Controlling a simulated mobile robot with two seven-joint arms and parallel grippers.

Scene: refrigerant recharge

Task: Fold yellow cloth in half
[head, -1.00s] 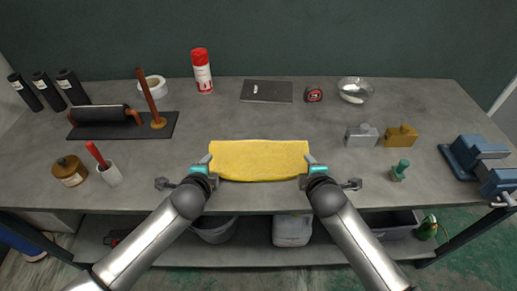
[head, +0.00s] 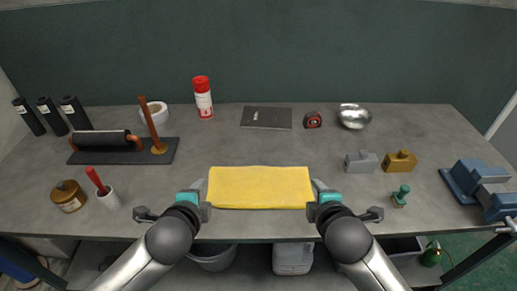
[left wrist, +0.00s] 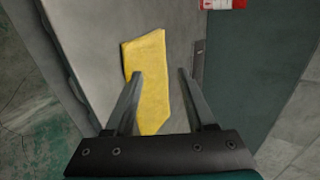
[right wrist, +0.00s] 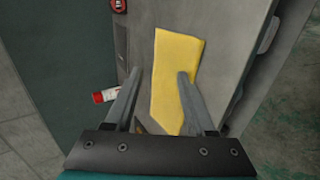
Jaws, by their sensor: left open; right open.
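The yellow cloth (head: 260,187) lies flat on the grey workbench as a wide rectangle near the front edge, with a straight upper edge. My left gripper (head: 196,198) is open at its left end, and my right gripper (head: 321,198) is open at its right end. In the left wrist view the cloth (left wrist: 147,80) runs beyond and partly between the open fingers (left wrist: 160,85). In the right wrist view the cloth (right wrist: 177,75) also lies beyond the open fingers (right wrist: 158,85), partly behind one of them. Neither gripper holds it.
Behind the cloth are a red-and-white can (head: 203,98), a dark flat plate (head: 266,117), a tape measure (head: 312,120) and a metal bowl (head: 354,116). Metal blocks (head: 361,161) and a blue vise (head: 478,187) stand right. A brown jar (head: 69,196) is left. Bench around the cloth is clear.

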